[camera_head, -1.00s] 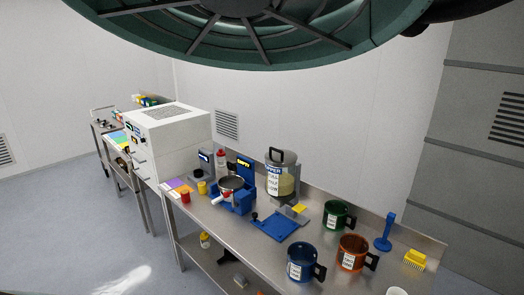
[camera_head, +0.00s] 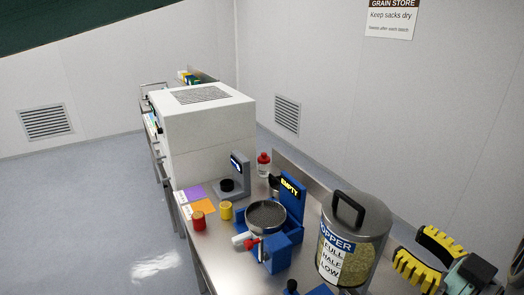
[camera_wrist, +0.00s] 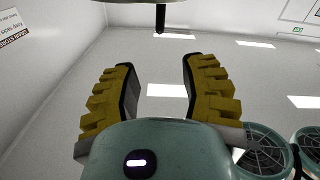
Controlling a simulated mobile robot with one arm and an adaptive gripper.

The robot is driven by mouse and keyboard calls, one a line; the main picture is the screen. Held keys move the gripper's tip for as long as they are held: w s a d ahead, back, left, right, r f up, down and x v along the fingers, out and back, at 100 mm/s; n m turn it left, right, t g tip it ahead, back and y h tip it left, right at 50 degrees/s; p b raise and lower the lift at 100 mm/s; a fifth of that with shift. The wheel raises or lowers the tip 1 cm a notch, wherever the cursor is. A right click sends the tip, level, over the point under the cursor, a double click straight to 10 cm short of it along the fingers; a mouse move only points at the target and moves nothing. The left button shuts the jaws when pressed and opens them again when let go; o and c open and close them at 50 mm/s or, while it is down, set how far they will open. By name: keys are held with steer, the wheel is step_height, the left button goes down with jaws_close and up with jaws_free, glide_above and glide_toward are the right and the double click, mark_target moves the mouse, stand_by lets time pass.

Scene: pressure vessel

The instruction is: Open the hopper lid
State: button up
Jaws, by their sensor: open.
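The hopper (camera_head: 345,250) is a clear cylinder with a label reading FULL, HALF, LOW and grain-coloured contents. It stands on the steel bench at the lower right of the head view. Its metal lid (camera_head: 368,212) is on top, closed, with a black loop handle (camera_head: 347,207). My gripper (camera_head: 420,262) has yellow ridged fingers and is to the right of the hopper, apart from it. In the wrist view my gripper (camera_wrist: 158,90) is open with nothing between its fingers.
A blue device with a metal bowl (camera_head: 266,217) and an EMPTY display stands left of the hopper. Red (camera_head: 199,220) and yellow (camera_head: 226,210) containers, a grey scale (camera_head: 233,180), a red-capped bottle (camera_head: 263,164) and a white box machine (camera_head: 208,130) are farther left. Open floor lies left of the bench.

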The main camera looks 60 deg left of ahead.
steer(key=p, duration=0.7)
glide_toward(340, 193)
steer(key=a, duration=0.4)
steer(key=w+a, duration=0.1)
steer(key=a, duration=0.1)
steer(key=shift+a, duration=0.3)
steer(key=shift+a+f+p, duration=0.15)
steer(key=shift+a+p, duration=0.3)
steer(key=shift+a, duration=0.55)
steer(key=shift+c, duration=0.2)
jaws_close()
steer(key=shift+w, duration=0.1)
